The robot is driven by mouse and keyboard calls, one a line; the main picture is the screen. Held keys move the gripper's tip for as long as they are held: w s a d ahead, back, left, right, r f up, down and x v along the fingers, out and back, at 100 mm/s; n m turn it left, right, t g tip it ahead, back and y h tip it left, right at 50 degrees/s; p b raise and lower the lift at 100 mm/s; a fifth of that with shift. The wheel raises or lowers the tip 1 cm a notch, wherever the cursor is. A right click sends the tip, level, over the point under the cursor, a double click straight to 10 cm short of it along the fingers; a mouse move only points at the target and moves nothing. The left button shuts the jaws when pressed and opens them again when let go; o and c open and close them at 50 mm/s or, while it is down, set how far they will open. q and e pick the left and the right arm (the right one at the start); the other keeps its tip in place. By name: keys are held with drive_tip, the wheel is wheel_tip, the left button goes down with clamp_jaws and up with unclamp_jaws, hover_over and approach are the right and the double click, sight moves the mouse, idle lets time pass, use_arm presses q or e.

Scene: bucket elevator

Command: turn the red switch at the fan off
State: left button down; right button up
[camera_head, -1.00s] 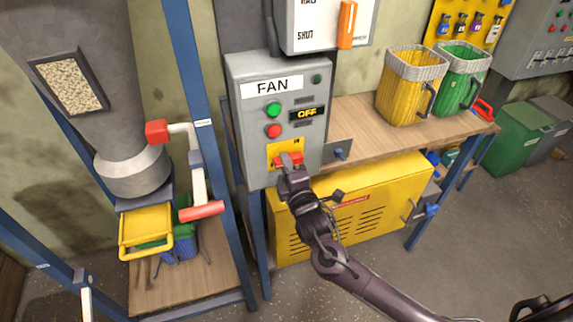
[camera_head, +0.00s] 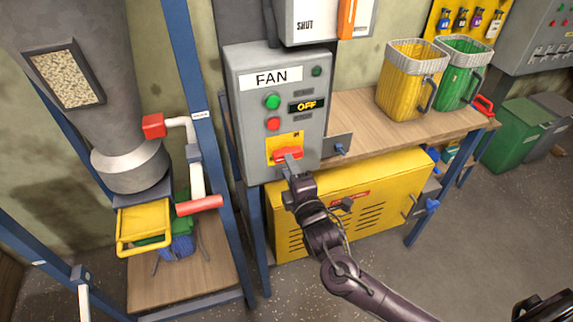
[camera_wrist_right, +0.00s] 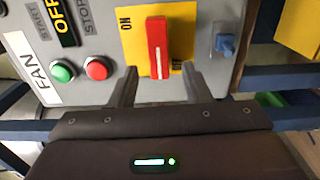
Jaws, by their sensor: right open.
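The red switch (camera_head: 288,154) sits on a yellow plate low on the grey fan box (camera_head: 232,118). Its handle lies crosswise, level with the box, and the ON mark is above it. The fan box display (camera_head: 308,107) reads OFF. My right gripper (camera_head: 292,170) is just in front of the switch, open. In the right wrist view the red handle (camera_wrist_right: 157,48) stands ahead of and between the two fingertips (camera_wrist_right: 160,80), with a gap on each side and nothing gripped. My left gripper is out of view.
A metal bracket with a blue knob (camera_head: 339,148) sticks out right of the switch. A yellow cabinet (camera_head: 365,200) is below, under a wooden bench (camera_head: 360,115) with yellow and green buckets. A blue frame post (camera_head: 205,130) stands at the left.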

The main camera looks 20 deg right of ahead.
drive_tip(key=s, duration=0.3)
drive_tip(key=shift+s+d+b, duration=0.1)
drive_tip(key=shift+s+b, duration=0.2)
drive_tip(key=shift+b, duration=0.1)
